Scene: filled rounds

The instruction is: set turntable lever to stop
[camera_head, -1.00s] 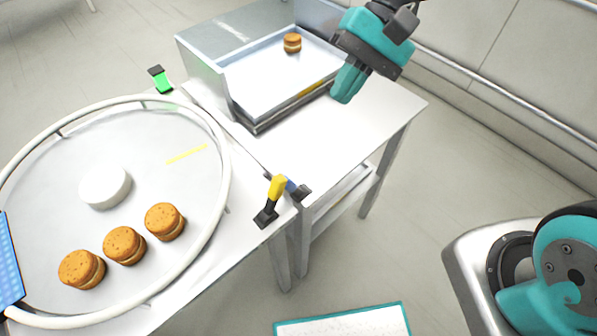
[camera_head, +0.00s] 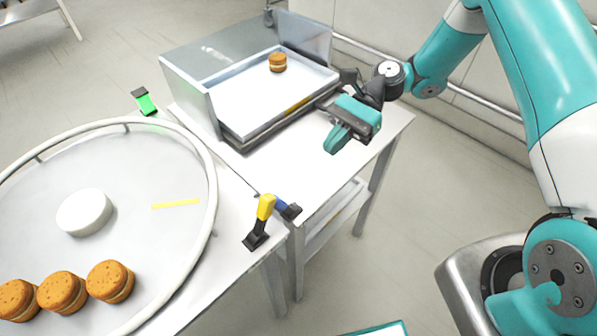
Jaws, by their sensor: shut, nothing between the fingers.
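A lever with a yellow handle (camera_head: 265,207) stands on a dark base at the right edge of the turntable's table. Its handle points up, leaning slightly right. The turntable (camera_head: 140,190) is a grey disc inside a white ring rail, with a white hub (camera_head: 84,212). Several brown filled rounds (camera_head: 110,281) sit on it at the lower left. My gripper (camera_head: 335,140) is shut and empty, above the right part of the second table, up and to the right of the lever and apart from it. No stop marking for the lever can be made out.
A metal tray housing (camera_head: 190,85) with one round (camera_head: 277,62) stands on the second table. A blue piece (camera_head: 287,208) sits just right of the lever. A green-lit item (camera_head: 146,103) stands beyond the ring. The table between gripper and lever is clear.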

